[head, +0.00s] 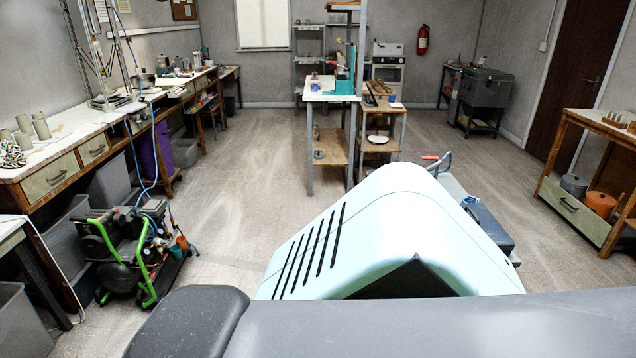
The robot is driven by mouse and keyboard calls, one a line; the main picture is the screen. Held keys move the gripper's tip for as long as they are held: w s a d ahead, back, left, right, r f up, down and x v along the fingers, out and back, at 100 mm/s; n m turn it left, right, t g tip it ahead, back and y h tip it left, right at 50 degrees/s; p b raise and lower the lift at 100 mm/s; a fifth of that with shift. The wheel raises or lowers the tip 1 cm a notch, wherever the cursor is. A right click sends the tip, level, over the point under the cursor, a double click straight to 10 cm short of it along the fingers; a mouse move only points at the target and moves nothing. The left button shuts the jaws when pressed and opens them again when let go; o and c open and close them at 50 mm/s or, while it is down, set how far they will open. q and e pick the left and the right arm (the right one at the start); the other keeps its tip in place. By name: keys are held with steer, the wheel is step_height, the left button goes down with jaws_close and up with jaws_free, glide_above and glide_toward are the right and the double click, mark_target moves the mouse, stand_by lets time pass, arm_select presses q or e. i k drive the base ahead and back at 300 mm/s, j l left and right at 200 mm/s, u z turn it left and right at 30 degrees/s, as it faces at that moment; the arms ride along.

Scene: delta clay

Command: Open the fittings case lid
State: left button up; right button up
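No thing in the head view can be made out for certain as the fittings case. A dark blue box-like thing (490,228) sits low at the right, partly hidden behind a large pale blue slotted housing; I cannot tell whether it is the case or whether it has a lid. Neither of my grippers is in view.
Workbenches line the left wall, with a green-framed compressor (137,255) and its blue hose on the floor in front. A shelved worktable (328,97) stands mid-room. A wooden bench (590,125) is at the right. The floor (240,190) at centre-left is clear.

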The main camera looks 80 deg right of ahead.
mark_target(484, 217)
steer(key=z, duration=3.6)
